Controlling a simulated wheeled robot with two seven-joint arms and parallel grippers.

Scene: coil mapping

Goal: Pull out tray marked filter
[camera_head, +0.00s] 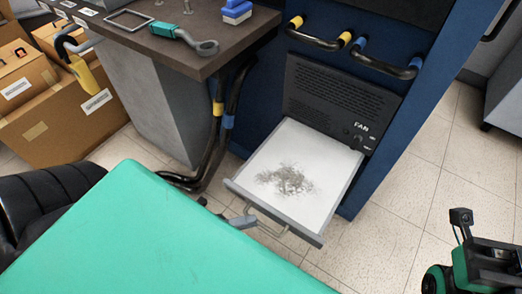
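A shallow tray (322,197) with a white floor and grey rim stands pulled out of the blue cabinet (425,95), below a black vented panel (335,95) marked FAN. Grey debris (285,180) lies on its floor. I see no filter marking; the tray's front face is turned away. My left gripper (247,219) is at the tray's front handle (272,228), mostly hidden behind my green body, and I cannot tell whether its fingers are closed on the handle. Part of my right arm shows at the lower right, its fingers out of sight.
Black hoses (205,165) run to the floor left of the tray. A dark worktop (190,25) holds a green-handled tool (180,33) and a blue block (237,12). Cardboard boxes (70,115) stand at the left. Tiled floor (440,165) is clear at the right.

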